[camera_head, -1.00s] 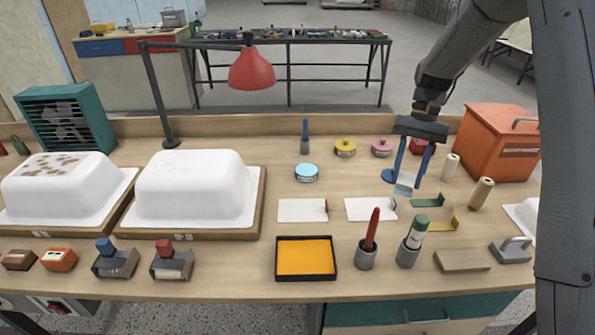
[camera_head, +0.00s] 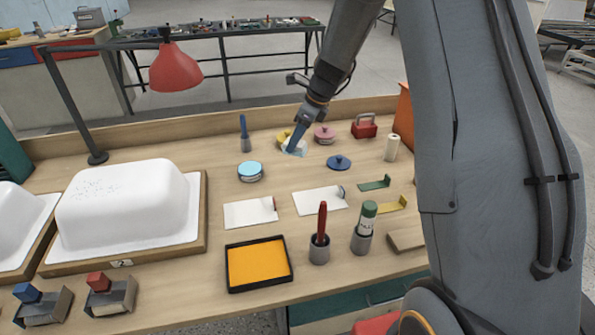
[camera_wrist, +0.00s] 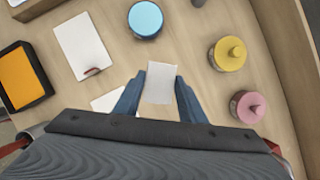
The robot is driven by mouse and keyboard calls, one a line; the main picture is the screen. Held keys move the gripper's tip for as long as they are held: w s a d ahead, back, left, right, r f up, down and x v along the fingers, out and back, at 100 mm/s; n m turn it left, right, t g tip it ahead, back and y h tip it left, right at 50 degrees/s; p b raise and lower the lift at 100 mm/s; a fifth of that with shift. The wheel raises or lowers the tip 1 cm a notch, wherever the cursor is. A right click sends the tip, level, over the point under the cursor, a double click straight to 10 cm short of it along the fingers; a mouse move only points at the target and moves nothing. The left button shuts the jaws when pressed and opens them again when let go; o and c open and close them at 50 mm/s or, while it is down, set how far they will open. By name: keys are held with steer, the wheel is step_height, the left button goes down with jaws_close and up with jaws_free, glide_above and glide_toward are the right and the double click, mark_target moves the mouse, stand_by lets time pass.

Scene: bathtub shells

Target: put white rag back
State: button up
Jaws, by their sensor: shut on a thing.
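My gripper (camera_head: 293,149) is shut on a small white rag (camera_wrist: 159,84). In the wrist view the rag hangs between the two blue fingers (camera_wrist: 157,97), and its far end sticks out past them. In the head view only a pale bit of the rag shows, just in front of the yellow tin (camera_head: 283,139); whether it touches the bench I cannot tell. Two flat white sheets lie on the bench, a left one (camera_head: 250,212) and a right one (camera_head: 320,200). The gripper is behind them.
Round tins stand nearby: light blue (camera_head: 250,171) and pink (camera_head: 324,135). An orange tray (camera_head: 259,263), a red-handled tool in a cup (camera_head: 320,243) and a white tub shell (camera_head: 128,209) are nearer. Bare bench lies between tins and sheets.

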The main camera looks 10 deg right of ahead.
steer(key=m, duration=0.1)
steer(key=w+m, duration=0.1)
steer(key=m+t+h, duration=0.1)
steer(key=shift+w+d+r+m, duration=0.1)
steer(key=shift+w+d+m, duration=0.2)
steer(key=shift+m, duration=0.1)
steer(key=f+m, duration=0.1)
steer(key=f, duration=0.2)
steer(key=f+m, duration=0.1)
steer(key=f, duration=0.2)
steer(key=w+f+m+h, duration=0.1)
steer(key=f, duration=0.2)
steer(key=shift+d+f+t+p, duration=0.3)
steer(key=shift+d+f+p, duration=0.1)
steer(key=shift+f, duration=0.15)
steer(key=o, duration=1.1)
